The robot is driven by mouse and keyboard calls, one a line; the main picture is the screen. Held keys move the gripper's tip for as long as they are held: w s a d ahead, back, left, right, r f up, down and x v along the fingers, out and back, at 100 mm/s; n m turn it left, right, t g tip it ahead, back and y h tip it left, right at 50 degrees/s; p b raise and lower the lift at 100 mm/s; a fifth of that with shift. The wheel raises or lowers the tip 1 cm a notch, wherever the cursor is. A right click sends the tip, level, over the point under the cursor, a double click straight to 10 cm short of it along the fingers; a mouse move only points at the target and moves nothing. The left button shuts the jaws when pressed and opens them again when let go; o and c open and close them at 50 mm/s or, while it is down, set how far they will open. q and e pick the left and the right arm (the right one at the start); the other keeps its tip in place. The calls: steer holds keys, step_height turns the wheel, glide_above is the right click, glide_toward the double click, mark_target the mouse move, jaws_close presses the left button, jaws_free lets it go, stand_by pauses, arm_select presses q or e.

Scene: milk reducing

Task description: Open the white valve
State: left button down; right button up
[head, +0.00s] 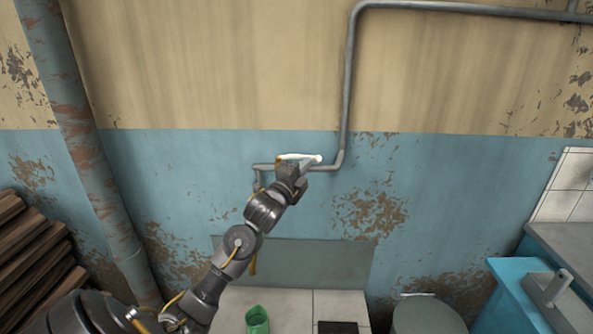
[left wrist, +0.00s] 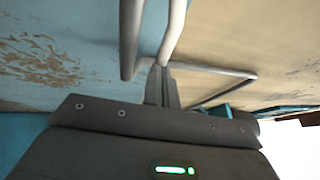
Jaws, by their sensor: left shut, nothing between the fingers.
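The white valve (head: 294,156) is a white lever on the grey wall pipe (head: 345,95), near the middle of the head view. It lies close to level along the pipe's lower run. My left gripper (head: 312,164) is at the valve, with its fingers just below the lever's right end. The fingers look shut and empty; they also show in the left wrist view (left wrist: 161,78). There, a pale bar (left wrist: 172,30) passes right by the fingertips; I cannot tell whether they touch it. My gripper hides part of the valve's mount. My right gripper is not in view.
Below the valve are a grey panel (head: 300,262) on the wall and a green cup (head: 257,320) on a white tiled surface. A thick rusty pipe (head: 75,120) and stacked boards (head: 35,255) stand at left. Blue furniture (head: 505,290) stands at right.

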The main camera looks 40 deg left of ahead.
arm_select(q)
steer(key=shift+x, duration=0.85)
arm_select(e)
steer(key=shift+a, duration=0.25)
